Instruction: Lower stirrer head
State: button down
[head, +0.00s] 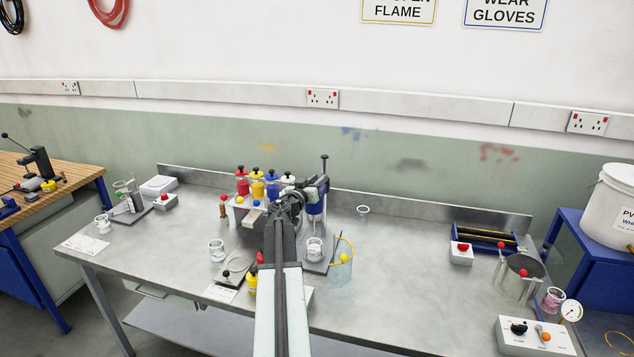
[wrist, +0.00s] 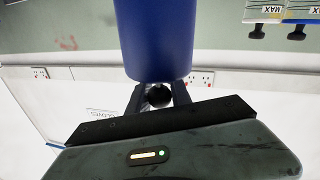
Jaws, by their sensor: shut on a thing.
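The stirrer head (head: 315,205) is a blue cylinder on an upright post (head: 325,170) at the middle back of the steel bench. It also fills the top middle of the wrist view (wrist: 157,40). A dark round knob (wrist: 159,96) shows beside it, between the two fingers of my gripper (wrist: 158,90). My gripper is shut on this knob. In the head view my gripper (head: 291,197) is at the left of the stirrer head, partly hidden by my arm. A glass beaker (head: 314,249) stands below the head on the stand's grey base (head: 320,266).
A clear cylinder with a yellow loop (head: 341,268) stands right of the beaker.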

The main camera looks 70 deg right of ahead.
aim_at(310, 211)
notch_tip(310, 211, down, 10)
jog(key=b, duration=0.9)
jog(key=shift+r, duration=0.25)
jog(key=shift+s+a+r, duration=0.1)
jog(key=shift+r, duration=0.05)
jog(key=c, duration=1.2)
grip_release()
jog(key=a, duration=0.5)
jog(key=w+a, duration=0.1)
jog(key=a, duration=0.1)
jog(key=shift+a, duration=0.35)
jog(key=shift+w, duration=0.1)
